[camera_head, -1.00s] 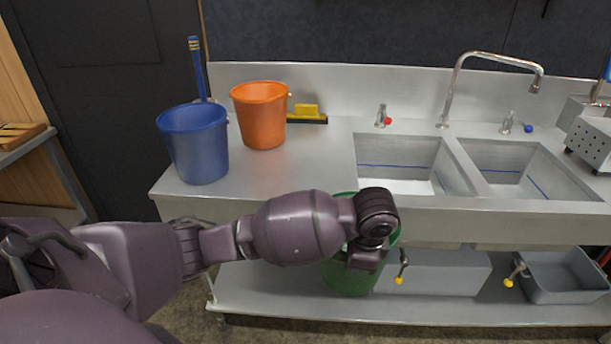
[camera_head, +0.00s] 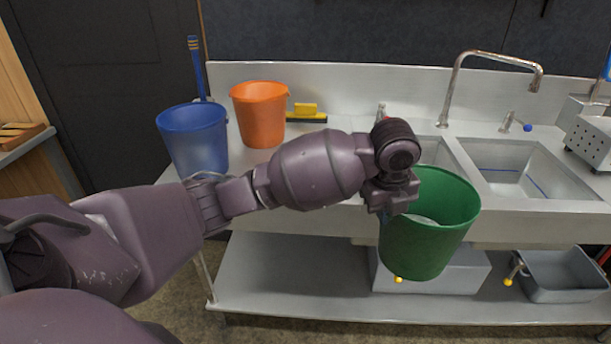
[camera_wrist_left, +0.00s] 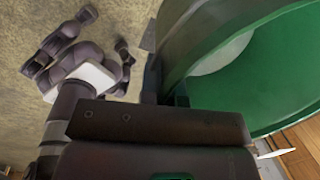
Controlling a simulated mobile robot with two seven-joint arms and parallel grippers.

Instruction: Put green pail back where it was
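The green pail (camera_head: 430,235) hangs slightly tilted in front of the sink counter, held at its left rim by my left gripper (camera_head: 393,207). Something pale shows inside the pail; I cannot tell what. In the left wrist view the green pail (camera_wrist_left: 262,75) fills the right side, with its rim at the fingers of my left gripper (camera_wrist_left: 165,98). The fingertips are partly hidden by the rim and wrist. My right gripper does not show clearly in either view.
A blue pail (camera_head: 194,140) and an orange pail (camera_head: 260,115) stand on the left of the steel counter (camera_head: 262,172). A lower shelf (camera_head: 290,285) carries a grey box (camera_head: 470,272) and a grey basin (camera_head: 562,278). Its left part is clear. A sink basin (camera_head: 520,170) lies behind the pail.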

